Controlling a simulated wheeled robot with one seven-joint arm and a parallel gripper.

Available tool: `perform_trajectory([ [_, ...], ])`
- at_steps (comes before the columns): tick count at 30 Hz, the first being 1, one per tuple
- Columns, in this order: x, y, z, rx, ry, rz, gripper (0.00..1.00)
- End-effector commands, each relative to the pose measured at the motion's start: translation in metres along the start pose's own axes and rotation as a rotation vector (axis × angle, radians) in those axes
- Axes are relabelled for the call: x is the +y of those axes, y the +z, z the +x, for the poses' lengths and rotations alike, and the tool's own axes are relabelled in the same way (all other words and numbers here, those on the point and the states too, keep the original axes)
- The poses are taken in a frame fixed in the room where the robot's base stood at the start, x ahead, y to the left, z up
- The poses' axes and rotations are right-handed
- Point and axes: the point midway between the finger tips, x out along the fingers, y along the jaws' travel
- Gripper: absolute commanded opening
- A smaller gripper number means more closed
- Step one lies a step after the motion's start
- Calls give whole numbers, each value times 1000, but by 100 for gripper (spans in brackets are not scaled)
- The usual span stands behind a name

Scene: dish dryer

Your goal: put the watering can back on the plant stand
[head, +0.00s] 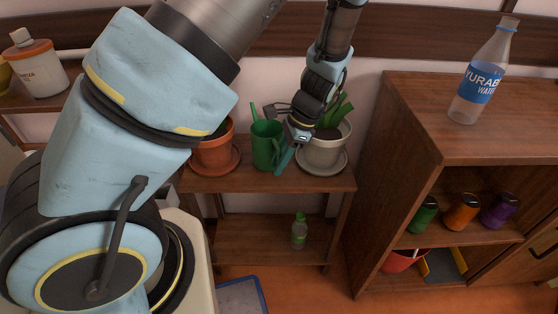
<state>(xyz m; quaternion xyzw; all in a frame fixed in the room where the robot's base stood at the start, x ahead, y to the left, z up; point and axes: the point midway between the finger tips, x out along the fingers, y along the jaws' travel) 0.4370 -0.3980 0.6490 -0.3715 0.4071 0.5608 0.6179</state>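The green watering can (266,148) is upright at the top shelf of the wooden plant stand (260,184), between two potted plants. Its thin spout points up at the left. I cannot tell whether its base touches the shelf. My gripper (292,150) is at the can's right side, pointing down, with a teal piece at its lower end that could be the can's handle or a finger. The fingertips are not clear, so I cannot see whether they grip the can.
A terracotta pot (213,151) stands left of the can and a whitish pot (325,150) with a green plant stands right, close to my gripper. A green bottle (299,231) is on the lower shelf. A wooden cabinet (420,145) with a water bottle (481,78) is at right.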

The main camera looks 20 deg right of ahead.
Motion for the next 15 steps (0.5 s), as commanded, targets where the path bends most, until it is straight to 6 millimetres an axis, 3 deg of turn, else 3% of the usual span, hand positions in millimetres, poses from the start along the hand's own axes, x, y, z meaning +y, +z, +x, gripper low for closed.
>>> perform_trajectory([
  [4, 0, 0, 0, 0, 0, 0, 46],
  [15, 0, 1, -10, 3, -1, 0, 46],
])
